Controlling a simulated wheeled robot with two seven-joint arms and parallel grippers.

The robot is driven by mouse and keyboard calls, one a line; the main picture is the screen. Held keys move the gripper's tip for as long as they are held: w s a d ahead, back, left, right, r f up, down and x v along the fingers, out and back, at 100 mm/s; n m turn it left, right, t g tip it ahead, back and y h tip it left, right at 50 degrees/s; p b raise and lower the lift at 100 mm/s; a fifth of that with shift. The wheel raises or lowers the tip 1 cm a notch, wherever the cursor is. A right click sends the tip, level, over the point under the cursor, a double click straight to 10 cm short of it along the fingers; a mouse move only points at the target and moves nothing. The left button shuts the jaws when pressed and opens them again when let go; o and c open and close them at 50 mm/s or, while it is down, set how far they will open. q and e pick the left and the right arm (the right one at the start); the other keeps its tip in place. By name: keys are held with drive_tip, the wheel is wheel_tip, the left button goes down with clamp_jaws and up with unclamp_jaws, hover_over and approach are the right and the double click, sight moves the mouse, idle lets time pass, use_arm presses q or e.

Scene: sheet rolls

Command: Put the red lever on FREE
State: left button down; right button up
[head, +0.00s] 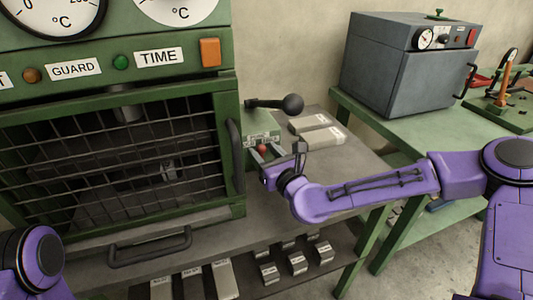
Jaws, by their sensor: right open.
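The red lever shows as a small red knob (262,149) on the front of a green box (260,126) at the right side of the press. A white label with writing too small to read sits just above the knob. My right gripper (279,153) is open, at the knob, with its fingers pointing toward the box. I cannot tell whether a finger touches the knob. The gripper hides the lower part of the box and any lever stem. Of my left arm only a purple part shows at the lower left; its gripper is out of view.
A black ball-ended lever (290,104) sticks out above the box. Metal blocks (318,130) lie on the bench behind my right gripper. A grey oven (405,65) stands on a green table.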

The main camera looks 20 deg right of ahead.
clamp_jaws()
drive_tip(key=shift+d, duration=0.1)
drive_tip(key=shift+f, duration=0.1)
drive_tip(key=shift+b, duration=0.4)
drive_tip(key=d+m+b, duration=0.1)
drive_tip(key=m+b, duration=0.1)
drive_tip(key=b, duration=0.1)
drive_tip(key=f+m+b, duration=0.1)
drive_tip(key=m+b, duration=0.1)
drive_tip(key=b, duration=0.1)
drive_tip(key=d+m+t+b, duration=0.1)
drive_tip(key=m+b, duration=0.1)
drive_tip(key=b, duration=0.2)
drive_tip(key=shift+d+f, duration=0.25)
drive_tip(key=shift+d, duration=0.1)
drive_tip(key=shift+d+m+b, duration=0.2)
drive_tip(key=shift+m+b, duration=0.5)
drive_tip(key=shift+b, duration=0.15)
unclamp_jaws()
drive_tip(key=shift+r, duration=0.1)
